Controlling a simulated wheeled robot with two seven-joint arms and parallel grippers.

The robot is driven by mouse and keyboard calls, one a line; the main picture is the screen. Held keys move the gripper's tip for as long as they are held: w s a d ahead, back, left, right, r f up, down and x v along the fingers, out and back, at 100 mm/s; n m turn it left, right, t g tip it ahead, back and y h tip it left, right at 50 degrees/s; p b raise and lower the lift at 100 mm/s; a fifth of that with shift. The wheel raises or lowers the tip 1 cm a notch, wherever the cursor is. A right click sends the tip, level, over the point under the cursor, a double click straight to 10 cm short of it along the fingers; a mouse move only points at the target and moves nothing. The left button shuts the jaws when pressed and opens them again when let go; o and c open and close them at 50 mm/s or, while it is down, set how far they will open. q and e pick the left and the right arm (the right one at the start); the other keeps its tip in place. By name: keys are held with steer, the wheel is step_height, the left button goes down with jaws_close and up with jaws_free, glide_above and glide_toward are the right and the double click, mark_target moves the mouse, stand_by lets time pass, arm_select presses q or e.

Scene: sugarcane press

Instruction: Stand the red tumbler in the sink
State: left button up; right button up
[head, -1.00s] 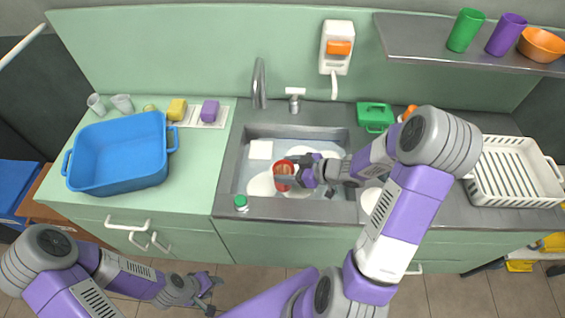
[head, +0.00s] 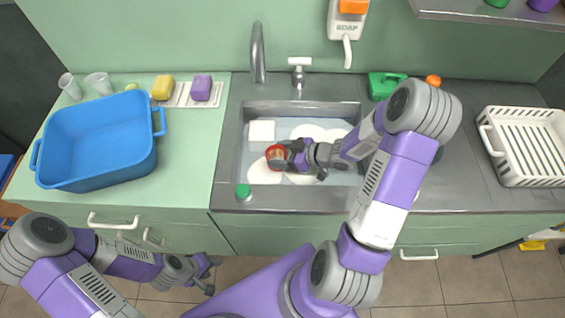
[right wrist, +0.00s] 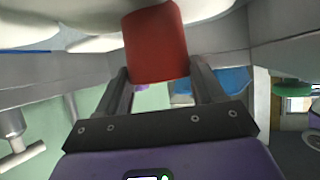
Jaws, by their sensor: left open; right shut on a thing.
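The red tumbler (head: 275,156) is over the left half of the sink (head: 235,165). My right gripper (head: 284,155) is shut on it. In the right wrist view the red tumbler (right wrist: 156,42) sits between the two fingertips of my right gripper (right wrist: 158,75). Whether its base touches the sink floor or the plates cannot be told. My left gripper (head: 209,275) is open and empty, low in front of the counter, away from the sink.
White plates (head: 265,171) and a square white dish (head: 262,131) lie in the sink. A blue tub (head: 100,140) is at left, a white rack (head: 520,150) at right.

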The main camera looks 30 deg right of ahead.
steer(key=shift+f+b, duration=0.85)
steer(key=shift+f, duration=1)
steer(key=shift+f, duration=0.15)
steer(key=o, duration=1.3)
steer(key=shift+d+r, duration=0.1)
steer(key=shift+r, duration=0.2)
steer(key=p+v, duration=0.3)
steer(key=v, duration=0.4)
steer(key=shift+s+f, duration=0.1)
steer(key=shift+s, duration=0.15)
